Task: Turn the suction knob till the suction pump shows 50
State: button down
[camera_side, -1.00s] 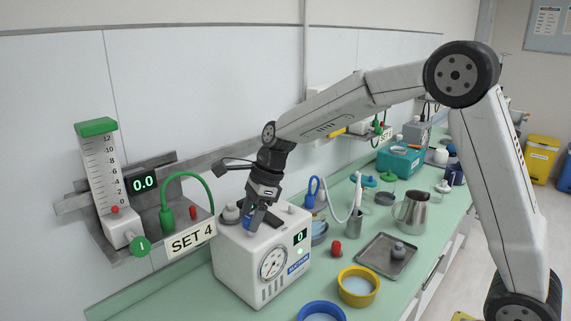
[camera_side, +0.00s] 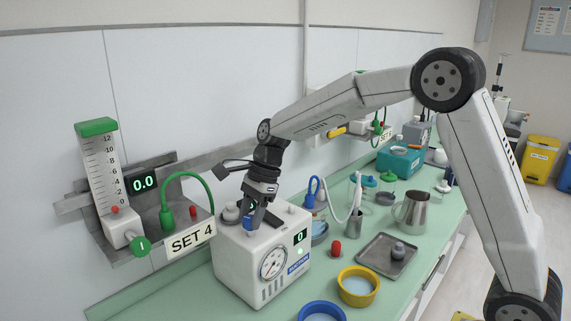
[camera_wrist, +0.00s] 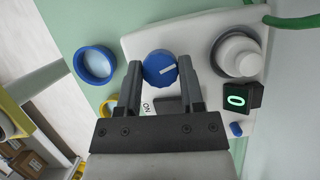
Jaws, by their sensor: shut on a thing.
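The white suction pump (camera_side: 235,258) stands on the green counter, with a round gauge (camera_side: 273,264) and a small display (camera_side: 300,237) on its front that reads 0. In the side view the knob (camera_side: 248,223) is partly hidden by my fingers. My gripper (camera_wrist: 166,76) points down at the pump's top and is shut on the knob, one finger on each side. A display in the wrist view (camera_wrist: 236,99) also reads 0.
A grey-white capped fitting (camera_side: 231,212) stands on the pump close beside my gripper. The flowmeter (camera_side: 104,175) and its 0.0 display are on the wall at left. A blue bowl (camera_side: 321,313), a yellow bowl (camera_side: 358,288) and a metal tray (camera_side: 386,259) are to the right.

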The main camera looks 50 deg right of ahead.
jog(key=n+g, duration=0.1)
jog(key=n, duration=0.2)
jog(key=n+g, duration=0.1)
jog(key=n, duration=0.3)
jog(key=shift+w+g+h, duration=0.1)
jog(key=shift+g+h, duration=0.2)
jog(key=shift+h, duration=0.1)
jog(key=n+g+h, duration=0.1)
jog(key=n, duration=0.3)
jog(key=n+g+h, duration=0.1)
jog(key=n, duration=0.3)
jog(key=shift+w+a, duration=0.1)
jog(key=n+h, duration=0.1)
jog(key=n, duration=0.3)
jog(key=shift+h, duration=0.4)
jog(key=n+h, duration=0.1)
jog(key=n, duration=0.2)
jog(key=shift+a+n, duration=0.1)
jog(key=shift+n, duration=0.2)
jog(key=n+h, duration=0.1)
jog(key=n, duration=0.2)
jog(key=shift+n+t+h, duration=0.3)
jog(key=shift+a+n+t+h, duration=0.1)
jog(key=shift+n+t+h, duration=0.45)
jog(key=shift+n, duration=1.45)
